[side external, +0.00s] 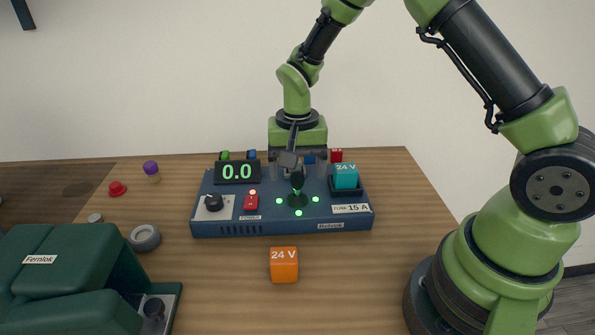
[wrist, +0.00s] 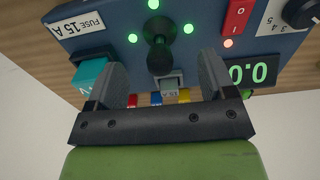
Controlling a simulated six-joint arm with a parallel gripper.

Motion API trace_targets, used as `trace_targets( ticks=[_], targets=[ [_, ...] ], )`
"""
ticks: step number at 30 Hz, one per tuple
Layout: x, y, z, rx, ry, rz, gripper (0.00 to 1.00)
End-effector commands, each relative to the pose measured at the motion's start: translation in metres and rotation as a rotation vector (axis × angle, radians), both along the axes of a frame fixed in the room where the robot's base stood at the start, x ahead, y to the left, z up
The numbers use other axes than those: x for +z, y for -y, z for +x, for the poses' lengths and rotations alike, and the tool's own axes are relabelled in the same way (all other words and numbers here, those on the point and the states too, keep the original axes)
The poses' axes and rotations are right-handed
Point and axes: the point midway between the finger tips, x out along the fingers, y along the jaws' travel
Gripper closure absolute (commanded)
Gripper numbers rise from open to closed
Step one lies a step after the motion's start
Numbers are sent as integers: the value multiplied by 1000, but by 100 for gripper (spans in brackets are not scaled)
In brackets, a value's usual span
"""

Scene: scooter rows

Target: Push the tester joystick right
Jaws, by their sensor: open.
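The blue tester (side external: 235,225) stands on the table with its black joystick (side external: 297,185) near the middle. The joystick looks roughly upright, with three green lights showing around it. In the wrist view the joystick (wrist: 158,50) has a round black knob and sits just beyond my fingertips. My gripper (side external: 300,163) is over the back of the tester, behind and above the joystick. In the wrist view my gripper (wrist: 163,72) is open, its two grey fingers apart with nothing held. The joystick appears between the finger lines; whether a finger touches it cannot be told.
A teal 24 V block (side external: 346,177) sits in a socket right of the joystick. A red switch (side external: 251,202), black knob (side external: 214,202) and 0.0 display (side external: 237,172) lie left. An orange 24 V block (side external: 284,265) stands in front.

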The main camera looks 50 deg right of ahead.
Motion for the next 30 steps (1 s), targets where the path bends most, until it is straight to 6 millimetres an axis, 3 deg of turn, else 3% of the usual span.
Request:
trace_targets(
  ticks=[5, 30],
  targets=[
    [3, 0, 0, 1, 1, 0, 23],
    [69, 0, 0, 0, 1, 0, 23]
  ],
)
